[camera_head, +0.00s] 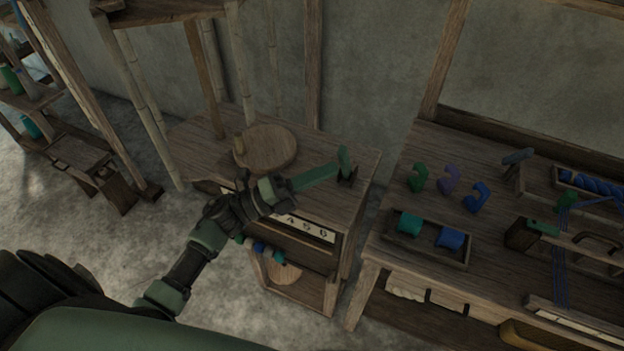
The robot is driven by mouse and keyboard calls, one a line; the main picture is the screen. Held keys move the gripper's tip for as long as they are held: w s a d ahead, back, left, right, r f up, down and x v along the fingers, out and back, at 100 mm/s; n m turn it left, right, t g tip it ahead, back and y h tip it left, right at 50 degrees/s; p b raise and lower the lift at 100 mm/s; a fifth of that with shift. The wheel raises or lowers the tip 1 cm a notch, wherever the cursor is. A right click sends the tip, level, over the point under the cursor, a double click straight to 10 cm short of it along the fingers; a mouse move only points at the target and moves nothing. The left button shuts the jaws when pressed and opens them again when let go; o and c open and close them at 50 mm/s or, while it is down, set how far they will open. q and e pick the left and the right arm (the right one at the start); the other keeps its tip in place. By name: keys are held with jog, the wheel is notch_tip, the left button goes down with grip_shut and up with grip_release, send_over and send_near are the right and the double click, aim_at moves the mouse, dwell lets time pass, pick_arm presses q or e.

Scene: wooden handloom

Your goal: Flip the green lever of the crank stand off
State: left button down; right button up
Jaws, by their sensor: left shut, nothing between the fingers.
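The crank stand (357,190) is a wooden cabinet in the middle of the view. On its top is a round wooden disc (268,150) with a small upright peg. The green lever (345,157) stands roughly upright on a small dark mount near the right edge of the top. My left gripper (335,169) reaches in from the lower left over the stand's top. Its long green fingers are shut and empty, with the tips at the lever's left side. I cannot tell whether they touch it. My right gripper is not in view.
A wooden workbench (378,247) stands to the right, with green, purple and blue hooked pieces and a tray (397,241) of spools. A shelf and a small bench are at the left. A wall is behind the stand. Grey floor shows at the left.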

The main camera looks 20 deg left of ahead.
pick_arm(q)
jog(key=shift+w+r, duration=0.1)
jog(key=shift+w, duration=0.2)
jog(key=shift+w+r+p, duration=0.15)
jog(key=shift+r+p, duration=0.2)
jog(key=shift+p, duration=0.25)
jog(key=w+r+n+g+y+p, duration=0.1)
jog(key=w+r+n+y+p, duration=0.2)
jog(key=w, duration=0.8)
jog(key=shift+n+p, duration=0.4)
jog(key=shift+p, duration=0.75)
jog(key=shift+w+r, duration=0.1)
jog(key=shift+r, duration=0.05)
